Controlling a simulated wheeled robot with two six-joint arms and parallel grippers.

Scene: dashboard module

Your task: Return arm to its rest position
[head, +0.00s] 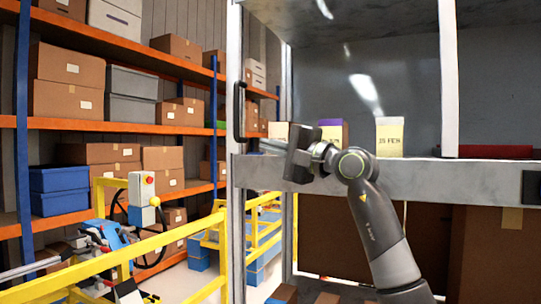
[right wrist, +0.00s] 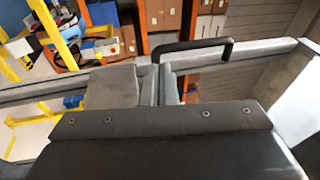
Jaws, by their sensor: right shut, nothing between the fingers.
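My right arm rises from the lower right in the head view. My right gripper (head: 272,147) is dark grey, shut and empty, and points left toward the cabinet's door frame. In the right wrist view the finger pads of this gripper (right wrist: 150,88) show at the middle, beyond its dark body. A black door handle (head: 240,110) stands upright on the frame just beyond the fingers; it also shows in the right wrist view (right wrist: 197,46). The fingers are not around the handle; I cannot tell whether they touch it. My left gripper is not in view.
The grey metal cabinet (head: 500,178) fills the right, with small labelled boxes (head: 389,137) on its shelf. Yellow railings (head: 180,232) stand at the lower left. Orange shelving (head: 100,126) with boxes stands behind. A red-buttoned control box (head: 141,188) is near the railing.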

